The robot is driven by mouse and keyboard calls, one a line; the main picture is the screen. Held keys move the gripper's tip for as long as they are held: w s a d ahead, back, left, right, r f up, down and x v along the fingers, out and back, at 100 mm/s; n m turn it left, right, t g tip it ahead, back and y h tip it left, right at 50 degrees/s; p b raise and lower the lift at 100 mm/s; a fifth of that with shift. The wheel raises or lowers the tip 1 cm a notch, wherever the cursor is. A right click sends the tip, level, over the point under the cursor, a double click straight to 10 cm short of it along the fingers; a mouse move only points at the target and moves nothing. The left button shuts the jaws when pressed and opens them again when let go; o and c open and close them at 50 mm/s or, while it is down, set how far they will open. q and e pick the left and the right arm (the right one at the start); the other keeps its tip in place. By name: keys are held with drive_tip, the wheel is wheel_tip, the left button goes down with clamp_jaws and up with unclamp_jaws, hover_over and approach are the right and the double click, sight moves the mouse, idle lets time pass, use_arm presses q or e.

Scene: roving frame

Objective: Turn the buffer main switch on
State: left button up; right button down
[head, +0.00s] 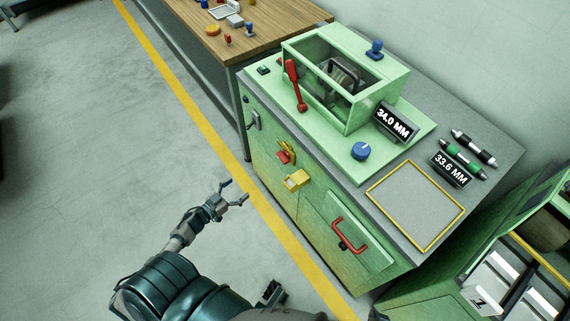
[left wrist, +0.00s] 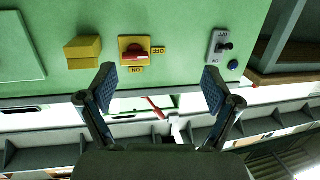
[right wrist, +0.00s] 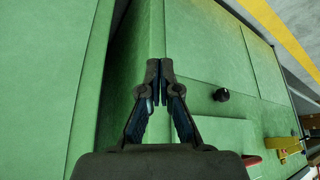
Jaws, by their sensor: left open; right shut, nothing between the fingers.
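The red rotary switch (left wrist: 135,54) sits on a yellow plate marked ON and OFF on the green cabinet's front. Its handle lies sideways in the left wrist view, in line with the OFF mark. It also shows in the head view (head: 284,154). My left gripper (head: 235,191) is open and empty, in front of the cabinet and apart from the switch. In the left wrist view its fingers (left wrist: 160,82) stand apart below the switch plate. My right gripper (right wrist: 160,68) is shut and empty, close to green panels.
A yellow block (head: 297,180) sits beside the switch. A toggle (left wrist: 224,46) marked ON and OFF is on its other side. A red drawer handle (head: 347,236) protrudes lower on the cabinet. A wooden table (head: 285,18) stands behind. The floor left of the cabinet is clear.

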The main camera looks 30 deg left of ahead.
sight(280, 158)
use_arm(q)
wheel_tip(280, 158, up, 5)
drive_tip(key=w+d+m+h+b, duration=0.1)
drive_tip(key=d+m+h+b, duration=0.1)
drive_tip(key=h, duration=0.2)
drive_tip(key=shift+t, duration=0.3)
drive_tip(key=b+x, duration=0.1)
drive_tip(key=x, duration=1)
drive_tip(key=b+x, duration=0.1)
drive_tip(key=x, duration=0.5)
drive_tip(key=shift+w+a+r+b, duration=0.2)
drive_tip(key=shift+w+b, duration=0.1)
drive_tip(key=shift+w, duration=0.15)
use_arm(e)
drive_tip(key=w+a+r+t+y, duration=0.1)
drive_tip(key=w+a+r+t, duration=0.2)
drive_tip(key=w+r+t, duration=0.3)
wheel_tip(280, 158, up, 4)
drive_tip(key=shift+w+f+y, duration=0.1)
drive_tip(key=shift+w+y, duration=0.2)
drive_tip(key=shift+w, duration=0.45)
use_arm(q)
drive_tip(key=c, duration=1.1)
